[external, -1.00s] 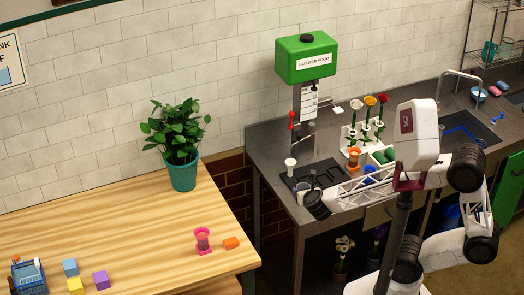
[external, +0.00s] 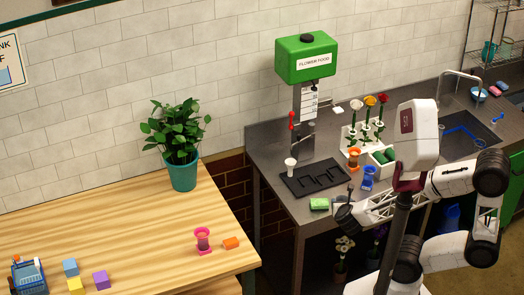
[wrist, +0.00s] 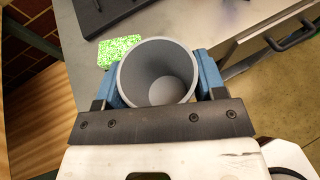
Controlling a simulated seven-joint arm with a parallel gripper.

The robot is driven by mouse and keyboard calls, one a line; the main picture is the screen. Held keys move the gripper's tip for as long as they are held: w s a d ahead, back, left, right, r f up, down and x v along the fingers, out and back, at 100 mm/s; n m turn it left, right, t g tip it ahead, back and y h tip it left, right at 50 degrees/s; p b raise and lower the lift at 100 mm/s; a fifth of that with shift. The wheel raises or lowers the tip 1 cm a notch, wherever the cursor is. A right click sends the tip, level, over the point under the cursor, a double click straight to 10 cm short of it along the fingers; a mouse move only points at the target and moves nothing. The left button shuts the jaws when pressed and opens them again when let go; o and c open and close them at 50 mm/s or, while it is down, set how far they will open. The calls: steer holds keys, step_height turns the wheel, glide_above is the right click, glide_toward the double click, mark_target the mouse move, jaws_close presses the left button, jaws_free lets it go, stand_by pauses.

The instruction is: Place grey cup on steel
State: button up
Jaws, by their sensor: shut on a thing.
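The grey cup (wrist: 158,72) is held upright, mouth toward the camera, between the blue fingers of my gripper (wrist: 160,85) in the wrist view. It is empty inside. In the external view my gripper (external: 345,216) is at the front edge of the grey steel counter (external: 270,150), and the cup cannot be made out there. The counter (wrist: 195,22) also shows behind the cup in the wrist view. Whether the cup touches the counter cannot be told.
A green sponge (external: 319,204) lies just left of my gripper. A black slotted tray (external: 300,183) lies behind it, with a small white cup (external: 291,167) beside it. An orange hourglass (external: 354,160) and a blue one (external: 369,178) stand to the right.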

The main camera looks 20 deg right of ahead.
steer(key=shift+w, duration=0.1)
steer(key=w+d, duration=0.5)
steer(key=w, duration=0.8)
steer(key=w+d, duration=0.6)
steer(key=w, duration=0.8)
steer(key=w+d, duration=0.6)
steer(key=w, duration=0.8)
steer(key=shift+w, duration=0.2)
steer(key=shift+d, duration=0.1)
steer(key=shift+f, duration=1.75)
steer(key=shift+f, duration=0.15)
steer(key=o, duration=1.1)
steer(key=shift+c, duration=0.2)
